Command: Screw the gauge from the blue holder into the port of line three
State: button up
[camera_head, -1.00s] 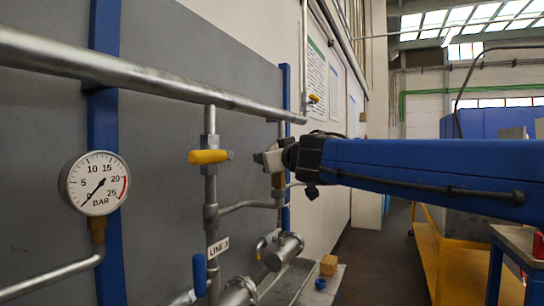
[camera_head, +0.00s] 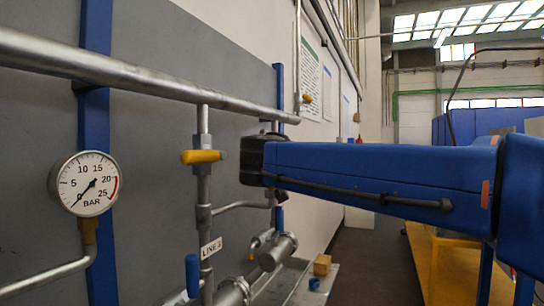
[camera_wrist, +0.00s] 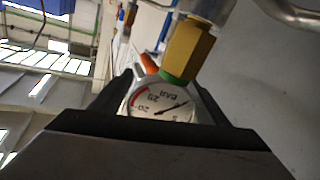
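In the wrist view a round gauge (camera_wrist: 158,104) with a white dial marked BAR sits between the dark fingers of my gripper (camera_wrist: 160,95), which is shut on it. A green ring (camera_wrist: 177,77) and a brass hex fitting (camera_wrist: 188,48) adjoin its edge; I cannot tell whether the brass belongs to the gauge or the port. In the head view my arm hides the gripper and held gauge. The LINE 3 label (camera_head: 211,248) hangs on a vertical pipe. A small blue object (camera_head: 314,284), perhaps the holder, lies on the metal shelf.
Another gauge (camera_head: 85,183) stands on a brass stem at left. A yellow-handled valve (camera_head: 201,157) and a blue handle (camera_head: 192,276) stick out from the pipes. A wooden block (camera_head: 322,264) sits on the shelf. The floor (camera_head: 376,262) at right of the shelf is open.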

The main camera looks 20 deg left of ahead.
dwell(0.3)
jog(key=v, duration=1.7)
jog(key=shift+s+d, duration=0.2)
